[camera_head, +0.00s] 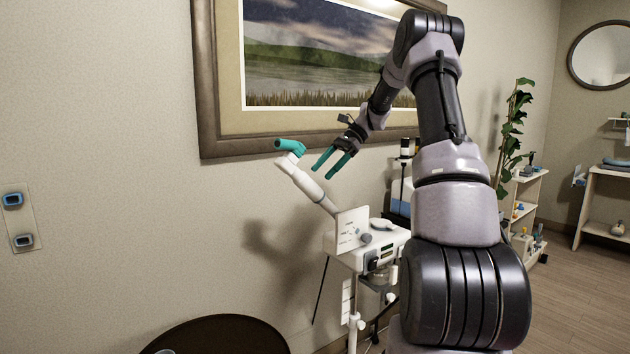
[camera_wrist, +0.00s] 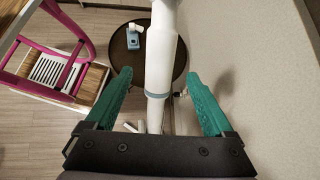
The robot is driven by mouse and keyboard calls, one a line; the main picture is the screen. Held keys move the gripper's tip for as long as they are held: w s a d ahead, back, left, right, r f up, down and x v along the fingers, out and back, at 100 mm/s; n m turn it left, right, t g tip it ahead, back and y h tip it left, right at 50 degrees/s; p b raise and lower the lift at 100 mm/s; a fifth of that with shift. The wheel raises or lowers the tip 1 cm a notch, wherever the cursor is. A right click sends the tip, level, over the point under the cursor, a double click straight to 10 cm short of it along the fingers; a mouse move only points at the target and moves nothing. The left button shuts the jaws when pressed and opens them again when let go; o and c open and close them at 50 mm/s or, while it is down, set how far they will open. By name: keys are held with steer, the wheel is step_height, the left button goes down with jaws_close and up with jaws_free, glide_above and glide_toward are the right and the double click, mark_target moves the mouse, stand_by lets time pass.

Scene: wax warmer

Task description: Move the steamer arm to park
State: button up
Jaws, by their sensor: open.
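The steamer arm (camera_head: 316,190) is a white tube that rises to the upper left from a white steamer unit (camera_head: 352,254) and ends in a teal nozzle (camera_head: 290,146). My gripper (camera_head: 332,163) has teal fingers, is open, and hangs just right of the arm's upper part in the head view. In the wrist view the white steamer arm (camera_wrist: 160,60) runs down the middle, between the open fingers of my gripper (camera_wrist: 158,95) as seen from there. I cannot tell whether it lies at fingertip depth. No contact shows.
A framed picture (camera_head: 205,80) hangs on the wall behind my gripper. A dark round table (camera_head: 215,335) stands at lower left, with a small blue and white item (camera_wrist: 132,38) on it. A pink-framed piece (camera_wrist: 35,82) stands at left in the wrist view. Shelves (camera_head: 525,190) stand at right.

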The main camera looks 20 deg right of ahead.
steer(key=shift+v, duration=2.15)
